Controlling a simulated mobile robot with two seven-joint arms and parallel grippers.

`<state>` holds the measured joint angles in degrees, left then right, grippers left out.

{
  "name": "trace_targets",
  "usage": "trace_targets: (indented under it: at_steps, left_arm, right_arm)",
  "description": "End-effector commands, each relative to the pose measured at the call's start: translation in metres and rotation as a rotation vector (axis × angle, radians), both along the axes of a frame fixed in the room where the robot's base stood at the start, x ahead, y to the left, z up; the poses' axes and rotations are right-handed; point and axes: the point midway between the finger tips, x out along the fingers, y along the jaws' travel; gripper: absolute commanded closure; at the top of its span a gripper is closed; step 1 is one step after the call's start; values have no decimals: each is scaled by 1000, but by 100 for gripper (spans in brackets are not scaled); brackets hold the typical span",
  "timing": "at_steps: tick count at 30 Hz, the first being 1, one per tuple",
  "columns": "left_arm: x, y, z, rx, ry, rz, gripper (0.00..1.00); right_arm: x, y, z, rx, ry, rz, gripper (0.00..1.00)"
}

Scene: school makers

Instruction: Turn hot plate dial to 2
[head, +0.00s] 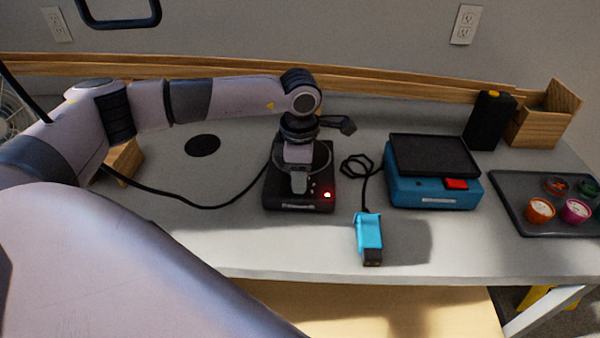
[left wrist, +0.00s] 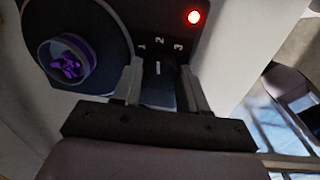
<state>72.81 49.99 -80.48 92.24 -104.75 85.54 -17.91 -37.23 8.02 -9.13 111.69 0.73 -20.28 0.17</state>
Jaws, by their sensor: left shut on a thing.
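The black hot plate (head: 285,202) stands on the white table, and its small red light (head: 327,195) is lit. In the left wrist view, the numbers 1, 2 and 3 (left wrist: 160,41) are on its panel next to the red light (left wrist: 194,17). My left gripper (left wrist: 160,75) is shut on the dark dial (left wrist: 158,82), with one finger on each side. The dial's white mark stands upright in that view and lines up roughly with the 2. In the head view, my left gripper (head: 299,183) hides the dial. My right gripper is not in view.
A small cup with purple contents (left wrist: 68,62) sits on the round heating surface. A blue device (head: 435,190) with a red button and a blue handheld tool (head: 368,235) lie to the right. A dark tray (head: 520,195) holds several small cups. Cables cross the table.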

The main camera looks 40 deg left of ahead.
Motion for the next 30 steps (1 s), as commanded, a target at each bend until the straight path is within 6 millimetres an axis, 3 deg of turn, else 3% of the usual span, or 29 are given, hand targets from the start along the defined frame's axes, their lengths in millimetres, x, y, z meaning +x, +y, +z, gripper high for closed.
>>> trace_targets:
  at_steps: [7,8,9,10,20,30]
  left_arm:
    - [1,0,1,-1,-3,1,88]
    - [1,0,0,-1,-3,1,48]
    - [1,0,0,-1,-3,1,35]
    - [1,0,0,-1,-3,2,32]
    - [0,0,4,-1,-3,2,32]
    - [-2,-2,54,-1,-4,1,32]
  right_arm:
    - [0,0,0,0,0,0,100]
    - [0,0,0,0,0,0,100]
    - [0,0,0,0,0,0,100]
    - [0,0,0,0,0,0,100]
    - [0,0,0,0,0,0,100]
    - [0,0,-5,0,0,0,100]
